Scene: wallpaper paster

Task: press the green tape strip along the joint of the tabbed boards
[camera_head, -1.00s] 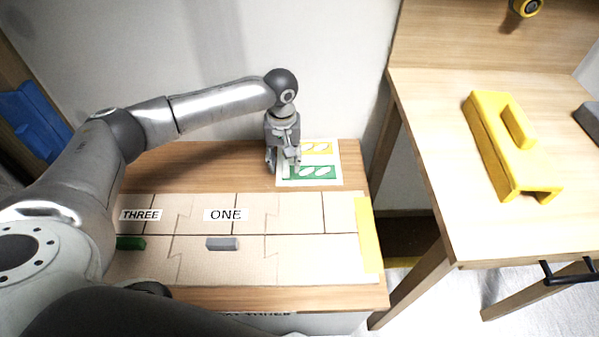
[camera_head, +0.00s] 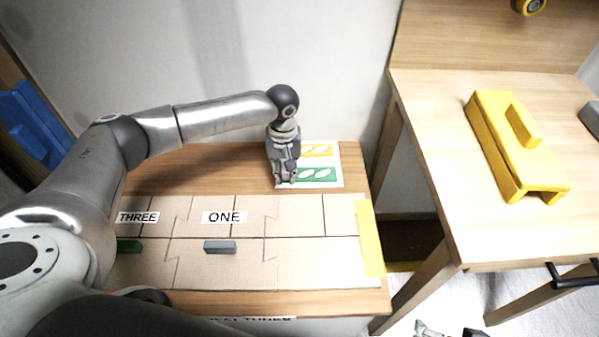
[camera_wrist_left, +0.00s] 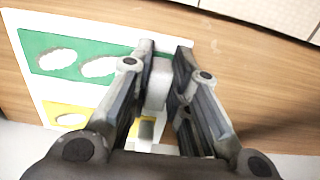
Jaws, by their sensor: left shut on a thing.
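The green tape strip (camera_head: 318,174) lies on a white sheet (camera_head: 333,184) at the back right of the low table and has pale ovals on it. It also shows in the left wrist view (camera_wrist_left: 72,57). My left gripper (camera_head: 285,184) points down at the sheet's left edge, beside the green strip. Its fingers (camera_wrist_left: 160,82) are shut on a small pale block (camera_wrist_left: 158,85) at the strip's end; whether the block belongs to the strip I cannot tell. The tabbed boards (camera_head: 300,262) lie flat in front, with a long joint running left to right between two rows.
A yellow strip (camera_head: 317,151) lies behind the green one. The boards carry labels THREE and ONE, a grey block (camera_head: 220,247) and a green block (camera_head: 130,246). A yellow band (camera_head: 370,238) borders their right end. A yellow tool (camera_head: 505,140) sits on the higher right table.

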